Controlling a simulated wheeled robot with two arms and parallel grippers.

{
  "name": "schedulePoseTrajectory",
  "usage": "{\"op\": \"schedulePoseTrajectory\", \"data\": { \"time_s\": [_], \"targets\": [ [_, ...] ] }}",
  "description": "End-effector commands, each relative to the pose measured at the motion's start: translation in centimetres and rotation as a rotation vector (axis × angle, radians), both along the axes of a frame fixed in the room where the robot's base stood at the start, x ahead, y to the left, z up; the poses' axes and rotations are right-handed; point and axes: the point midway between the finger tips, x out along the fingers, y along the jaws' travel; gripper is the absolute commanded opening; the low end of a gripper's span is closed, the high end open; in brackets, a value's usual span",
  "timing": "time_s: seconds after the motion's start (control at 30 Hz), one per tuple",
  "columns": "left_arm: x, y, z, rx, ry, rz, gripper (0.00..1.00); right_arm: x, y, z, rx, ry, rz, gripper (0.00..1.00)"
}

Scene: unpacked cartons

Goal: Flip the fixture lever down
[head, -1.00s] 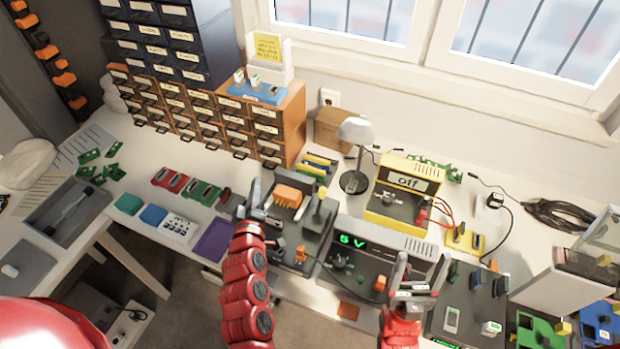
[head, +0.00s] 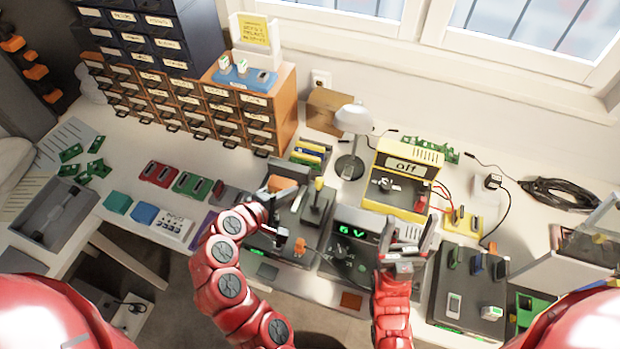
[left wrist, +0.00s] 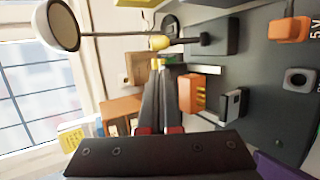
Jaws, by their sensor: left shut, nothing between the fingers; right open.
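The fixture (head: 268,241) is a dark base on the bench. Its lever (head: 317,196) is a dark stem with a yellow tip and stands upright. In the left wrist view the yellow knob (left wrist: 160,42) lies just past my fingertips, with the stem running right to a dark block. My left gripper (head: 280,193) is shut and empty, left of the lever; its closed tips (left wrist: 158,64) show close to the knob. I cannot tell whether they touch it. My right gripper (head: 408,238) is open and empty, in front of the yellow power supply.
An orange block (left wrist: 192,92) sits on the fixture beside my left fingers. A desk lamp (head: 352,120) stands behind the lever. The yellow supply (head: 400,178) reads off. A dark unit with a green display (head: 352,232) stands right of the fixture. Drawers (head: 235,120) are behind left.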

Motion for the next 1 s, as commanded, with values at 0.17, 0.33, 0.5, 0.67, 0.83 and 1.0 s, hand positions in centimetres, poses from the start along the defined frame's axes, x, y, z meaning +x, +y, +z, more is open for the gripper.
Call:
{"op": "schedulePoseTrajectory", "data": {
  "time_s": [0.17,0.33,0.5,0.67,0.83,1.0],
  "targets": [
    [0.3,-0.2,-0.3,0.001,-0.002,0.000,0.00,0.0,0.0,-0.5,0.000,0.000,0.000,0.71],
    [1.8,-1.3,-1.8,0.000,-0.006,-0.001,0.00,0.0,0.0,-2.8,0.000,0.000,0.000,0.71],
    [3.6,-2.5,-2.2,0.001,0.001,0.002,0.00,0.0,0.0,-1.2,0.000,0.000,0.000,0.71],
    [5.3,-3.6,-3.2,0.001,-0.003,0.002,0.00,0.0,0.0,-0.6,0.000,0.000,0.000,0.71],
    [6.5,-4.5,-4.1,0.001,-0.003,0.002,0.00,0.0,0.0,-0.1,0.000,0.000,0.000,0.71],
    [7.0,-5.0,-4.8,0.001,-0.001,0.000,0.00,0.0,0.0,0.0,0.000,0.000,0.000,0.71]
  ]
}}
